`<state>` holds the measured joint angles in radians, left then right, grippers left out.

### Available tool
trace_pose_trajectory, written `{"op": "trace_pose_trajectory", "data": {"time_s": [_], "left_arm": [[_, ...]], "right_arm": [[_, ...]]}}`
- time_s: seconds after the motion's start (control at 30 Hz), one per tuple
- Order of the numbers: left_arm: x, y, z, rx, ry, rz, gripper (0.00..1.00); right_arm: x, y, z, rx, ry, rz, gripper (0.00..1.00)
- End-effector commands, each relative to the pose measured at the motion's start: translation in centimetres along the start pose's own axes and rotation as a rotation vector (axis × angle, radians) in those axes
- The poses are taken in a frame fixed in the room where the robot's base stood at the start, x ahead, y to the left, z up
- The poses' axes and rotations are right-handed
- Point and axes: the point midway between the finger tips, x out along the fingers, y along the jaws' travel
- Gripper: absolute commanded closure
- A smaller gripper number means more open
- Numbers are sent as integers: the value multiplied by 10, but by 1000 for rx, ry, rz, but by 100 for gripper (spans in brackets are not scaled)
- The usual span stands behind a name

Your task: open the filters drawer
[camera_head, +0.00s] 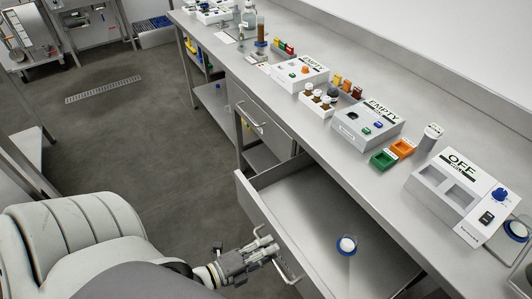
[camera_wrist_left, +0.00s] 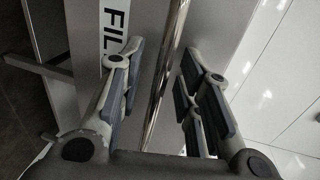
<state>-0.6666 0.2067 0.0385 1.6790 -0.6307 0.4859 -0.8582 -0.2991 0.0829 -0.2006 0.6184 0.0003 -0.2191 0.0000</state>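The filters drawer (camera_head: 262,218) is pulled out from under the counter at the lower right in the head view. A round white item with a blue rim (camera_head: 346,245) lies inside it. The drawer front in the left wrist view (camera_wrist_left: 118,22) bears the letters "FIL", the rest being hidden. My left gripper (camera_head: 270,247) is at the drawer's bar handle (camera_head: 289,272). In the left wrist view, the fingers of my left gripper (camera_wrist_left: 160,58) stand apart on either side of the shiny handle bar (camera_wrist_left: 166,70), with gaps visible. My right gripper is not in view.
A closed drawer (camera_head: 258,122) sits farther along the counter (camera_head: 330,140). On the counter stand an "OFF" device (camera_head: 450,185), two "EMPTY" devices (camera_head: 368,122) and small coloured containers. The grey floor (camera_head: 150,150) left of the counter is clear.

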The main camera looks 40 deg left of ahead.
Motion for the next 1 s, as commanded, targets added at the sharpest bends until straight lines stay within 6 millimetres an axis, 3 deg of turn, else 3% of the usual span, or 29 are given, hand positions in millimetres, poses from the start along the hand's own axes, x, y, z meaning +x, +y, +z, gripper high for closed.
{"op": "trace_pose_trajectory", "data": {"time_s": [0.17,0.63,0.8,1.0], "left_arm": [[-16,1,0,-1,-1,3,68],[-102,1,0,-1,-1,3,68],[-117,0,0,0,-1,1,68],[-120,0,0,0,-1,0,68]], "right_arm": [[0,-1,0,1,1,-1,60],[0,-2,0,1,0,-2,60],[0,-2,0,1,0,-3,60],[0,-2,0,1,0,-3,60]]}}
